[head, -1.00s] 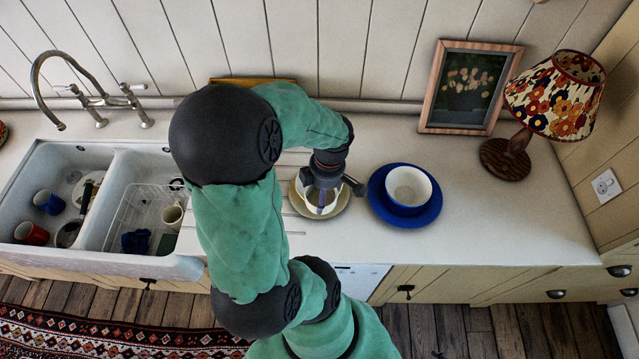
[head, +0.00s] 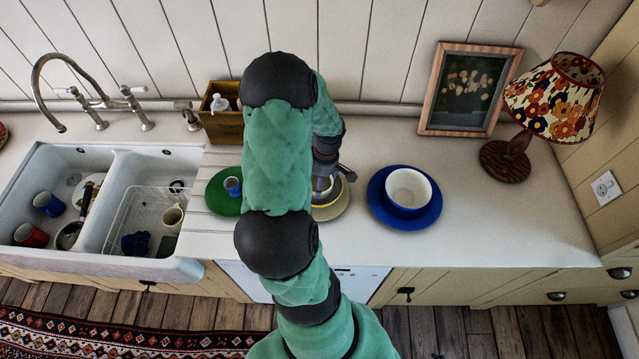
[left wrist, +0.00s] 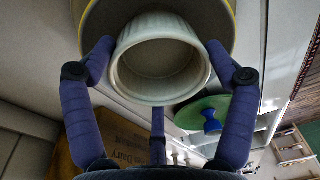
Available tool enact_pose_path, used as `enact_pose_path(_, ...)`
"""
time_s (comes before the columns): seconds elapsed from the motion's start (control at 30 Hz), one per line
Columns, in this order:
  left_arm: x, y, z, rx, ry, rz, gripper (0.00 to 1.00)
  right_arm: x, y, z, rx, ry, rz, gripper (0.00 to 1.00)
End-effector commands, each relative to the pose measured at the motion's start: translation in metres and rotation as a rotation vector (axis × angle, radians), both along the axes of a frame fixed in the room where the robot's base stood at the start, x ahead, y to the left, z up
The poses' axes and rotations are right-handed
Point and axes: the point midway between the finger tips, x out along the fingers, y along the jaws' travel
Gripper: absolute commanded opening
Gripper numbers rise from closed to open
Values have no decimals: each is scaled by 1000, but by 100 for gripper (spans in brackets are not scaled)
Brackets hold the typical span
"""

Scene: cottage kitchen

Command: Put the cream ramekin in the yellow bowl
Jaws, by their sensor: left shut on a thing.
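The cream ramekin (left wrist: 160,62) is between the fingers of my left gripper (left wrist: 160,75) in the left wrist view, with its open mouth toward the camera. In the head view, my left gripper (head: 326,186) is shut on it at the yellow bowl (head: 328,212), partly behind my own arm. The bowl stands right of a green plate. A yellow rim (left wrist: 233,18) shows behind the ramekin in the wrist view. I cannot tell whether the ramekin touches the bowl. My right gripper is not in view.
A green plate (head: 219,200) with a small blue cup (head: 233,185) stands left of my arm. A white bowl (head: 408,188) sits on a blue plate (head: 433,212) to the right. A wooden box (head: 222,124) stands at the wall.

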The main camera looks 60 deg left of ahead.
Motion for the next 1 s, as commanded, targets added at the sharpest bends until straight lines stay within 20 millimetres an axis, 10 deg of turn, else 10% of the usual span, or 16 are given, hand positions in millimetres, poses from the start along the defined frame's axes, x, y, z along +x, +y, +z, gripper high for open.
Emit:
enact_pose_path(0.87, 0, -1, -31, -1, 0, -1, 46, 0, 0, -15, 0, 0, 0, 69)
enact_pose_path(0.9, 0, -1, -31, -2, 0, -1, 88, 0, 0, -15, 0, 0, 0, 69)
enact_pose_path(1.0, 0, -1, -30, -2, 0, -1, 100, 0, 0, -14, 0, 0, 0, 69)
